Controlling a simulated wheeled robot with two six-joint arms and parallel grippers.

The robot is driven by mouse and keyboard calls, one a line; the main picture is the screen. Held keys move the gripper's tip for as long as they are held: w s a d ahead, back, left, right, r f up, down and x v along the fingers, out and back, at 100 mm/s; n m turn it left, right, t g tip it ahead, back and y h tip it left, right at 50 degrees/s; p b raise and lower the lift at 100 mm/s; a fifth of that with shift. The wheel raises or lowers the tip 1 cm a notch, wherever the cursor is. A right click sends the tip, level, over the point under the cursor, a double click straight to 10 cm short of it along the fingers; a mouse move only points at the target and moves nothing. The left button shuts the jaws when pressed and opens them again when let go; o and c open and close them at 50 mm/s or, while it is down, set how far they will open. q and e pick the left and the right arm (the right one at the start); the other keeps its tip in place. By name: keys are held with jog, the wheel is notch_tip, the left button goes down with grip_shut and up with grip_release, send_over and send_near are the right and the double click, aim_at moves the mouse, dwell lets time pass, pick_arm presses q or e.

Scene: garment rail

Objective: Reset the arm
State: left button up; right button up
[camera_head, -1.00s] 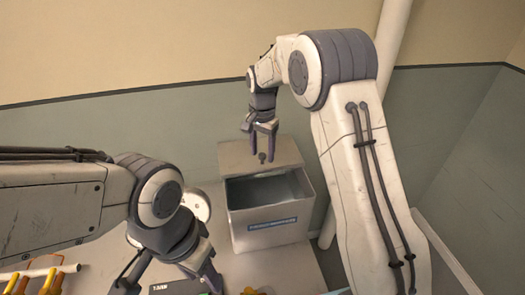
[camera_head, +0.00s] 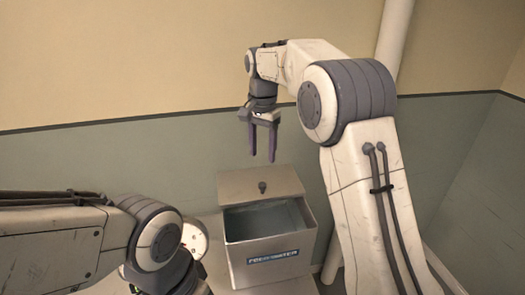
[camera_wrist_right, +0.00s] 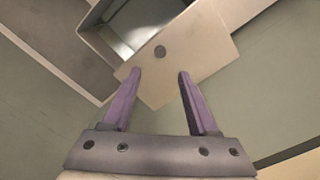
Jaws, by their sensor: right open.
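My right gripper (camera_head: 263,148) is in the head view, pointing down above the back of the grey box, with its two purple fingers apart and nothing between them. The right wrist view shows the same open fingers (camera_wrist_right: 155,85) with the box lid and its dark knob beyond them. My left arm comes in from the left in the head view, low in the picture. Its gripper fingers are cut off at the bottom edge.
A grey box (camera_head: 229,261) with a label on its front stands at the middle. Its lid (camera_head: 240,187) is slid or tipped back, with a dark knob (camera_head: 262,187), and the opening shows. A wall is behind, and a pale pipe (camera_head: 393,35) rises at the right.

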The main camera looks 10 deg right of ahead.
jog(key=s+a+f+n+b, duration=0.1)
jog(key=s+a+n, duration=0.35)
jog(key=s, duration=0.35)
jog(key=s+a+f+n+b, duration=0.15)
jog(key=s+a+n, duration=0.3)
jog(key=s, duration=0.45)
jog(key=s+f+n, duration=0.3)
jog(key=s+f, duration=0.1)
jog(key=s, duration=0.5)
jog(key=s+f+n+y, duration=0.1)
jog(key=s+f+n, duration=0.3)
jog(key=s, duration=0.5)
jog(key=shift+d+b, duration=0.25)
jog(key=shift+b, duration=0.15)
jog(key=shift+c, duration=0.2)
